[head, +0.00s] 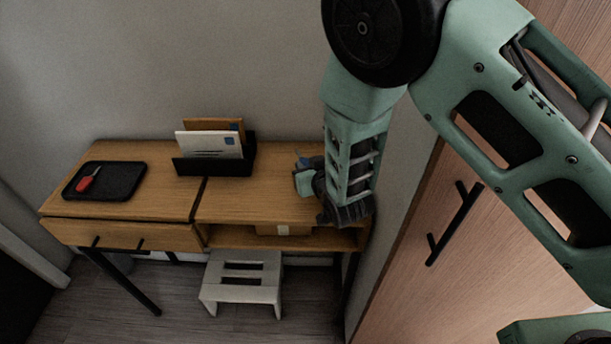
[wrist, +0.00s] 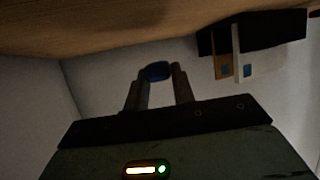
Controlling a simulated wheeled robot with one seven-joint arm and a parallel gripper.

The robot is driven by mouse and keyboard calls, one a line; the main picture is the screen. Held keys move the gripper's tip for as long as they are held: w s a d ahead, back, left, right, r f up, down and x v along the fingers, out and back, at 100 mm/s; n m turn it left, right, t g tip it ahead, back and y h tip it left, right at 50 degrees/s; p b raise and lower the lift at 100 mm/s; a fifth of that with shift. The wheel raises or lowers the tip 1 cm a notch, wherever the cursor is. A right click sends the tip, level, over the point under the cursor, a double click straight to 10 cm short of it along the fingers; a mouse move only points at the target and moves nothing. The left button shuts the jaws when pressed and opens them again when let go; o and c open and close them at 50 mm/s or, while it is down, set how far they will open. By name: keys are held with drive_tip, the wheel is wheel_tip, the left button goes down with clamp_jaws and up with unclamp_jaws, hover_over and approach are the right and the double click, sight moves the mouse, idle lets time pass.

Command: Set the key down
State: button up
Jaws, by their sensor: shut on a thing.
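My gripper (head: 299,163) is over the right half of the wooden desk (head: 240,206), near the wall. In the wrist view my gripper (wrist: 157,74) has its two fingers closed on a small dark blue thing, which I take to be the key (wrist: 157,71). A bit of blue also shows at the fingertips in the head view (head: 302,157). Most of the key's shape is hidden or too dark to make out. The wrist picture is upside down, with the desk top along its upper edge; the gap between key and desk is hard to judge.
A black holder with envelopes (head: 213,166) stands left of my gripper. A black tray (head: 125,181) with a red item (head: 87,182) lies at the desk's left. A grey stool (head: 242,284) stands below. Bare desk top lies between holder and gripper.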

drive_tip(key=shift+f, duration=2.1)
drive_tip(key=shift+f, duration=0.2)
drive_tip(key=o, duration=1)
drive_tip(key=shift+r, duration=0.15)
drive_tip(key=shift+s+r+p, duration=0.1)
drive_tip(key=shift+r+p, duration=0.05)
drive_tip(key=shift+p, duration=0.15)
drive_tip(key=b+v, duration=0.2)
drive_tip(key=v, duration=1)
